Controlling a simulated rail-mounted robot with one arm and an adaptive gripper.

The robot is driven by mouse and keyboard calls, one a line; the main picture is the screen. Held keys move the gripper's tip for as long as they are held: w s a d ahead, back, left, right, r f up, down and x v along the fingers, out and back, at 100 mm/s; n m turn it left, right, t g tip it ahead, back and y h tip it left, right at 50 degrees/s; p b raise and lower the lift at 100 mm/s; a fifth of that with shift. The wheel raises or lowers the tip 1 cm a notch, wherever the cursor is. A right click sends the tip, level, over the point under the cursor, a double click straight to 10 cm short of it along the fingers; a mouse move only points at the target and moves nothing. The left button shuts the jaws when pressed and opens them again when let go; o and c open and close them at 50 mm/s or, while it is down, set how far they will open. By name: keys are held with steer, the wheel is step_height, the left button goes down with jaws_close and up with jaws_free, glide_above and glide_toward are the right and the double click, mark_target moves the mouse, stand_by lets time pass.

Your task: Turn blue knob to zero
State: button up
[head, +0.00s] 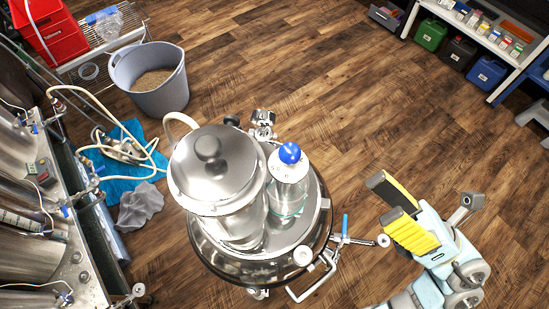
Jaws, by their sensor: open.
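The blue knob (290,152) sits on top of a clear-sided cylinder (288,190), on a white dial face with small marks too small to read. The cylinder stands on a round steel vessel (310,225), beside a lidded steel pot (218,165). My gripper (388,206) is at the right, with yellow-padded fingers spread apart and nothing between them. It is to the right of and below the knob in the head view, clear of it. The knob's exact setting cannot be read.
A blue-handled valve (345,226) and a pipe handle (310,285) stick out from the vessel toward my gripper. A grey bucket of grain (155,82) stands at upper left. Steel tanks (25,235) line the left. The wooden floor (320,60) is open above and right.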

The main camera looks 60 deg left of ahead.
mark_target(280, 151)
step_height(280, 151, down, 6)
steer(key=a+t+h+b, duration=0.1)
steer(key=t+h+b, duration=0.4)
steer(key=t+b, duration=0.25)
steer(key=shift+n+g, duration=0.25)
steer(key=shift+n, duration=0.05)
steer(key=x, duration=1.1)
steer(key=w+x, duration=0.1)
steer(key=x, duration=0.5)
steer(key=shift+a+r, duration=0.3)
steer(key=shift+a, duration=0.15)
jaws_close()
